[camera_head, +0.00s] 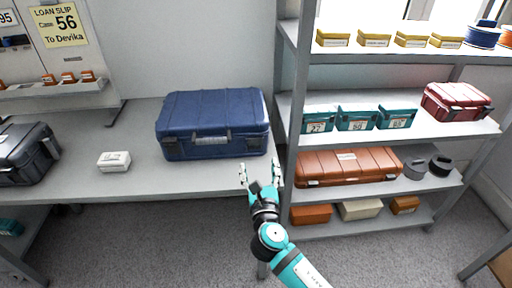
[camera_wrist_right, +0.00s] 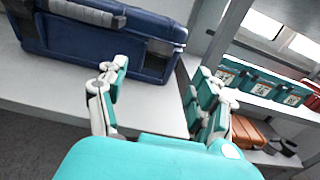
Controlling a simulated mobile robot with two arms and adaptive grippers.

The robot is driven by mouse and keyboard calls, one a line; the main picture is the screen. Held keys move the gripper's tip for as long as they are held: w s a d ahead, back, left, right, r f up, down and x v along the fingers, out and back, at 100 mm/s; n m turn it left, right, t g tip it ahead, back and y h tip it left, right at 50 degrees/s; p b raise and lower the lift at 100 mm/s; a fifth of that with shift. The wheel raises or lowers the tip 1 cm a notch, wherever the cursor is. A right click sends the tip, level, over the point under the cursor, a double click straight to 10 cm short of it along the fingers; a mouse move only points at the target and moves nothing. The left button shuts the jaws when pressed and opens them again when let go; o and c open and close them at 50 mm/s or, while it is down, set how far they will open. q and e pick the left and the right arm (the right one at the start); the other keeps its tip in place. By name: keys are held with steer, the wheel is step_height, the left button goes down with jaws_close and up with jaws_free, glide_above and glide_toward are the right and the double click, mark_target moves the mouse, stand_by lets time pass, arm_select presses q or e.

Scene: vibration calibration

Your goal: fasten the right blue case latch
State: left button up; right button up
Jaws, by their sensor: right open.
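The blue case (camera_head: 212,112) stands with its lid down on the grey table, its handle side facing me. Its right latch (camera_head: 252,142) is a small dark piece on the front near the right corner. In the right wrist view the case (camera_wrist_right: 120,38) fills the upper left, with the right latch (camera_wrist_right: 160,48) near its right end. I cannot tell whether the latch is fastened. My right gripper (camera_head: 260,172) is open and empty, in front of and below the case's right end, apart from it. Its fingers also show in the right wrist view (camera_wrist_right: 157,82). My left gripper is out of view.
A shelf unit (camera_head: 287,130) stands close to the right of the case, with teal bins (camera_head: 356,119), an orange case (camera_head: 345,167) and a red case (camera_head: 456,101). A small white box (camera_head: 114,161) and a dark case (camera_head: 25,150) are on the table's left.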

mark_target(256, 144)
steer(key=w, duration=0.9)
steer(key=shift+w+b, duration=0.3)
steer(key=shift+b, duration=0.1)
steer(key=shift+c, duration=0.2)
steer(key=c, duration=1.1)
steer(key=shift+r+p, duration=0.15)
steer(key=shift+p, duration=0.45)
steer(key=g+p, duration=0.2)
steer(key=p, duration=0.5)
steer(key=r+g+p, duration=0.1)
steer(key=g+p, duration=0.1)
steer(key=p, duration=0.5)
steer(key=w+r+g+p, duration=0.1)
steer(key=g+p, duration=0.1)
steer(key=p, duration=0.6)
steer(key=shift+r, duration=0.1)
steer(key=shift+w+g+p, duration=0.1)
steer(key=shift+g+p, duration=0.4)
steer(key=shift+p, duration=0.6)
steer(key=shift+f, duration=0.2)
